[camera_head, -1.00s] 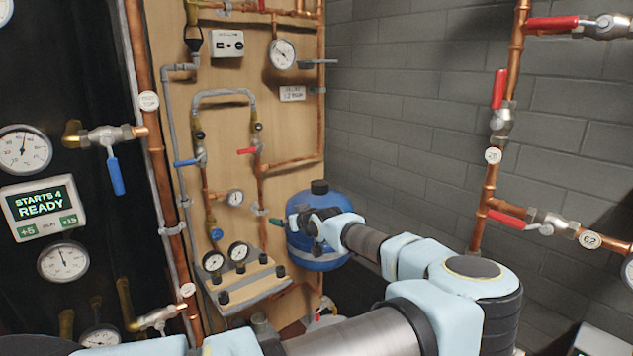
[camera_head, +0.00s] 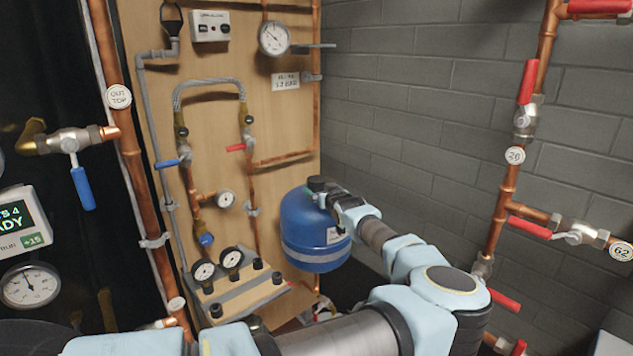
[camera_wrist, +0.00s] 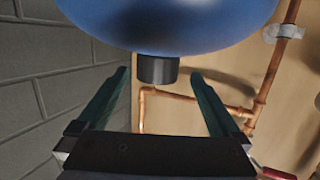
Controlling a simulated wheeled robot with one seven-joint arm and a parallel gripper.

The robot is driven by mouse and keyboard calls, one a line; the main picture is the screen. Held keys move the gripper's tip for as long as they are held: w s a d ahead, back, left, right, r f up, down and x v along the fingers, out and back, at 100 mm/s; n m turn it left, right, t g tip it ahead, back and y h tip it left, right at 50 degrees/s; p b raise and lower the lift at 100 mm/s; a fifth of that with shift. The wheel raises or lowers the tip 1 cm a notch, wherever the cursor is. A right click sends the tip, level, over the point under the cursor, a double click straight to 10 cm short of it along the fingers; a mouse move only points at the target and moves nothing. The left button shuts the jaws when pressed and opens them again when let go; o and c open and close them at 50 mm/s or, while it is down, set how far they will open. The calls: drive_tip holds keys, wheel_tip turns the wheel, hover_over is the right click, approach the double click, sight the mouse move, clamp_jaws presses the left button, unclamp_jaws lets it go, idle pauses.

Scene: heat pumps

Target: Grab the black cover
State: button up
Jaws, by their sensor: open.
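The black cover (camera_wrist: 157,70) is a short dark cylinder on the end of a blue tank (camera_wrist: 170,22). In the wrist view it lies between and just beyond the two dark green fingers of my gripper (camera_wrist: 158,84). The fingers stand apart on either side, with clear gaps to the cover. In the head view the cover (camera_head: 318,184) sits on top of the blue tank (camera_head: 308,232), and my gripper (camera_head: 322,194) is right at it. My own wrist partly hides the fingers and the cover there.
A wooden panel (camera_head: 240,120) with copper pipes, valves and gauges stands behind and left of the tank. A copper pipe (camera_wrist: 196,102) runs behind my right finger in the wrist view. A grey block wall (camera_head: 420,110) is at the right, with red-handled valves (camera_head: 527,85) nearer.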

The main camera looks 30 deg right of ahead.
sight(320, 187)
drive_tip(key=shift+d+p+x, duration=0.2)
drive_tip(key=shift+p+x, duration=0.5)
drive_tip(key=shift+x, duration=1.5)
drive_tip(key=shift+c, duration=0.4)
drive_tip(key=c, duration=1.2)
